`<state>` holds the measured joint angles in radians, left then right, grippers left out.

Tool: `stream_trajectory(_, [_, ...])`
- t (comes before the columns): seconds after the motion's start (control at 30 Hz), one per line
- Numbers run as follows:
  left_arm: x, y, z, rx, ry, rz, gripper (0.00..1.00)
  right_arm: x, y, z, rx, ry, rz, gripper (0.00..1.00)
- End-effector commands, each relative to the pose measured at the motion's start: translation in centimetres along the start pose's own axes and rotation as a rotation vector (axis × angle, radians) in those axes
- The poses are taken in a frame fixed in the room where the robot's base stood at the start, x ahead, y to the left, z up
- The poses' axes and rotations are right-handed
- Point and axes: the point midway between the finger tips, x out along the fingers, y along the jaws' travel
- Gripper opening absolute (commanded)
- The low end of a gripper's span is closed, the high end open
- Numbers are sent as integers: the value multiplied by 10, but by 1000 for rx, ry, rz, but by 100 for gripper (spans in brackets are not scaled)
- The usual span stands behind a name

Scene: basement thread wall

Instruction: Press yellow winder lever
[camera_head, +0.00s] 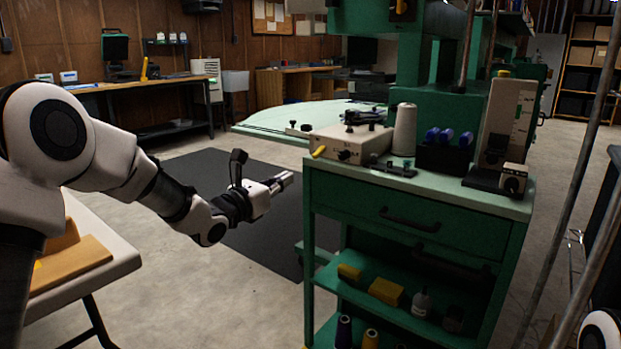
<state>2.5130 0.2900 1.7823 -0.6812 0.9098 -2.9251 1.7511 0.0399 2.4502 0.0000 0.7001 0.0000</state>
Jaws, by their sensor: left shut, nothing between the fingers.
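The yellow winder lever (319,152) sticks out at the left front of a beige winder box (345,143). The box sits on the left part of the green cart's top (437,186). My left gripper (287,181) is shut and empty. In the picture it is left of the cart and a little below and left of the lever, apart from it. My right gripper is out of view; only a white part of my own body shows at the bottom right corner.
A white thread cone (404,130), a black holder with blue knobs (444,152) and a beige device (506,120) stand on the cart. Its shelves hold yellow blocks (386,291) and spools. A white table (111,241) is at left. Floor between is free.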

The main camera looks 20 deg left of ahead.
Motion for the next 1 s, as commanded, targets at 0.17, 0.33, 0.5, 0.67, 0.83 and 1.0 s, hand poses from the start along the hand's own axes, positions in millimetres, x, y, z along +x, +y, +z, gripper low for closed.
stream_trajectory(0.17, [6,0,-2,-2,2,0,0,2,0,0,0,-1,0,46])
stream_trajectory(0.33, [31,-1,-4,0,3,-1,0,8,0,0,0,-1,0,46])
stream_trajectory(0.5, [66,0,-4,0,3,0,0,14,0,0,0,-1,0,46])
stream_trajectory(0.67, [91,0,-3,-2,2,-1,0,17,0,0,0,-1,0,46])
stream_trajectory(0.83, [100,0,-2,-5,4,1,0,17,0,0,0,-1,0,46])
stream_trajectory(1.0, [100,0,-2,-5,4,1,0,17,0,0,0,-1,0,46])
